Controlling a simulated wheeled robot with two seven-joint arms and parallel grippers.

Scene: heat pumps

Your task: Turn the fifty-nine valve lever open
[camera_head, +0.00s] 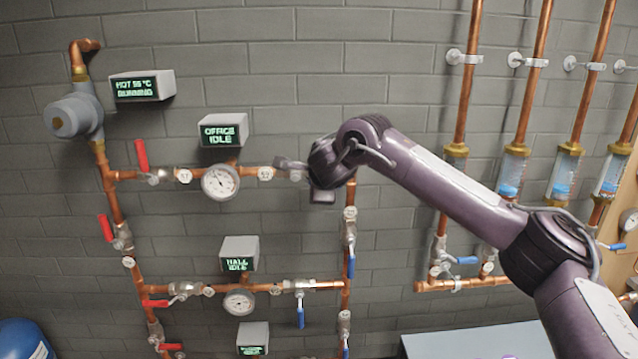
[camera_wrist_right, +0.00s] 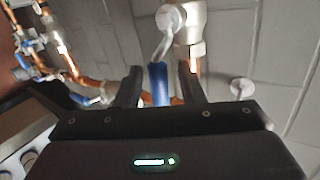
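My right arm reaches in from the right in the head view, its hand (camera_head: 308,178) at the right end of the upper horizontal copper pipe. The hand hides the valve there; a small numbered tag (camera_head: 295,175), too small to read surely, shows just left of it. In the right wrist view a blue valve lever (camera_wrist_right: 158,85) stands between the two dark fingers of my right gripper (camera_wrist_right: 160,78). Gaps show on both sides of the lever, so the gripper is open around it. The silver valve body (camera_wrist_right: 188,22) is just beyond. My left gripper is out of view.
A round gauge (camera_head: 221,182) and the office display (camera_head: 223,130), reading idle, are left of the hand. Another blue lever (camera_head: 351,262) hangs below right. Red levers (camera_head: 142,155) are further left. Vertical pipes with flow tubes (camera_head: 512,172) stand behind my arm at right.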

